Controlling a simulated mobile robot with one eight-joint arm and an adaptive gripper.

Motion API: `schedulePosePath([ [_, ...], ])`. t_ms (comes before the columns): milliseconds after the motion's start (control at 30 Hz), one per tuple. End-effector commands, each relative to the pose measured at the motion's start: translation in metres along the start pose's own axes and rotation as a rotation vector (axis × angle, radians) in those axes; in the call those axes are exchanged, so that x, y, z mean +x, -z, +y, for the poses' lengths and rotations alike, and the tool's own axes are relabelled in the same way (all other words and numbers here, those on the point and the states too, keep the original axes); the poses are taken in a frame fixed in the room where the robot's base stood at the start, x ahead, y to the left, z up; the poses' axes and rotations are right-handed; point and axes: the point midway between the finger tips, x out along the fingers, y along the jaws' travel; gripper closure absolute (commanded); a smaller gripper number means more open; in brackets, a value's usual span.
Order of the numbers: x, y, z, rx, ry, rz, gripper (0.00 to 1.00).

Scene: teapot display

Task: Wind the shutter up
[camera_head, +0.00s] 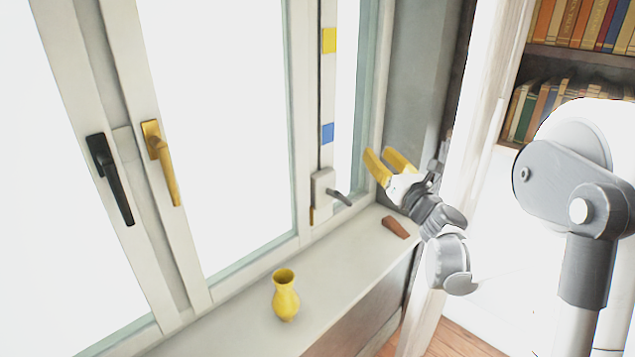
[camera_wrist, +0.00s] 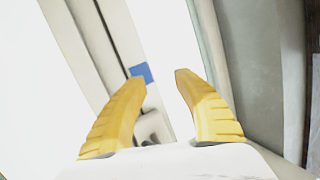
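A pale winder box (camera_head: 322,192) with a small grey crank handle (camera_head: 341,198) is mounted low on the right window post. A strap or rail (camera_head: 327,90) runs up from it, with a yellow mark (camera_head: 329,40) and a blue mark (camera_head: 328,132). My gripper (camera_head: 379,153) has yellow fingers, spread apart and empty. It is above and to the right of the crank, not touching it. In the wrist view the blue mark (camera_wrist: 141,72) shows between the open fingertips (camera_wrist: 160,77); the winder box (camera_wrist: 150,126) is partly hidden behind the left finger. I cannot make out the shutter itself.
A yellow vase (camera_head: 285,297) stands on the sill (camera_head: 235,325), and a brown wedge (camera_head: 395,227) lies at its right end. A black handle (camera_head: 111,180) and a golden handle (camera_head: 161,162) are on the window frames. Bookshelves (camera_head: 570,65) are at right.

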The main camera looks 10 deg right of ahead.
Motion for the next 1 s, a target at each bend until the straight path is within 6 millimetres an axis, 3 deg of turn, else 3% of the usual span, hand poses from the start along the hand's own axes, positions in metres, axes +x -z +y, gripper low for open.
schedulePosePath([
  [100, -0.001, 0.059, 0.003, -0.365, -0.180, 0.041, 0.65],
  [200, -0.011, 0.104, 0.007, -0.592, -0.310, 0.063, 0.65],
  [333, -0.024, 0.143, 0.010, -0.757, -0.418, 0.074, 0.65],
  [533, -0.018, 0.160, 0.017, -0.811, -0.459, 0.075, 0.65],
  [1000, 0.057, 0.178, 0.047, -0.807, -0.455, 0.075, 0.65],
])
